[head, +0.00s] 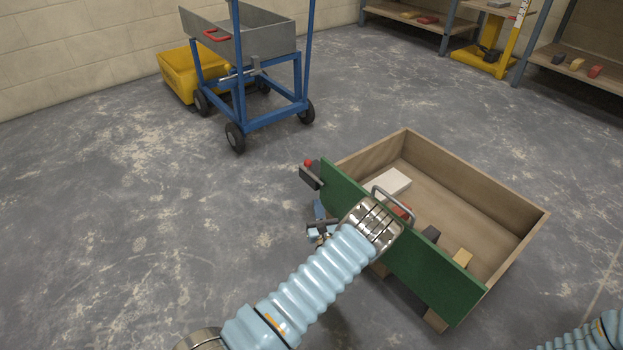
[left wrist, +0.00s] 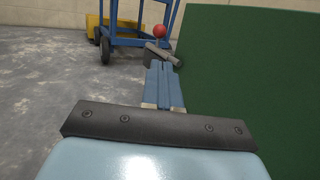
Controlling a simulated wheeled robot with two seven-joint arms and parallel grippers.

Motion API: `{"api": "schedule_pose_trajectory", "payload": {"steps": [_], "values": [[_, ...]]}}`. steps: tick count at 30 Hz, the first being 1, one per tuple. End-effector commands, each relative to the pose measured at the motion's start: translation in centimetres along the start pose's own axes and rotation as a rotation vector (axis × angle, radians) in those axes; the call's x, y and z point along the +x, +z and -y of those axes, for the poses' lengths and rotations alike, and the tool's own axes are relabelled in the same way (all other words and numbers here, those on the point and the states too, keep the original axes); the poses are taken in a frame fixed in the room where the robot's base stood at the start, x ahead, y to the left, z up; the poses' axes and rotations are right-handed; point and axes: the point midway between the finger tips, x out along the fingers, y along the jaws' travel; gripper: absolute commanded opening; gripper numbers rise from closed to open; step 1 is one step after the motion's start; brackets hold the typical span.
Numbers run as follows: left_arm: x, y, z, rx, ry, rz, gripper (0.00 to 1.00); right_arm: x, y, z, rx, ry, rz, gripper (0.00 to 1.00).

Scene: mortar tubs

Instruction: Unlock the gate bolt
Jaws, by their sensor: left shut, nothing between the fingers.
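The gate is a green panel (head: 405,245) on the front of a wooden crate, with a metal handle (head: 393,205) on its top edge. The bolt (head: 311,177) is a dark block at the panel's left end with a red knob (head: 308,163) on top. In the left wrist view the red knob (left wrist: 159,31) and a grey rod (left wrist: 166,53) show just beyond my fingertips, left of the green panel. My left gripper (head: 319,207) is shut and empty, its blue fingers (left wrist: 163,72) pointing at the bolt. I cannot tell whether they touch it. My right gripper is out of view.
The wooden crate (head: 475,181) holds a white block (head: 388,184) and several small blocks. A blue-framed cart (head: 270,118) with a grey tray and a yellow tub (head: 178,76) stand behind. Shelves (head: 430,24) line the back right. The floor at left is clear.

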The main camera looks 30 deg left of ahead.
Motion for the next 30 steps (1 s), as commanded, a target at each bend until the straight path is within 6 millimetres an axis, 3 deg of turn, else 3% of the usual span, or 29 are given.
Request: {"api": "schedule_pose_trajectory", "payload": {"steps": [5, 21, 30], "values": [[1.6, -0.1, -0.1, -0.001, 0.004, 0.001, 0.00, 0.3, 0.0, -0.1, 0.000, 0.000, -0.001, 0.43], [12.1, -0.2, -0.2, -0.001, 0.003, 0.001, 0.00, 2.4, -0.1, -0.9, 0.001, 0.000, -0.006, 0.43], [13.9, 0.0, -0.1, 0.000, 0.003, 0.000, 0.00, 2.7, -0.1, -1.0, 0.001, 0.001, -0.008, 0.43]]}}
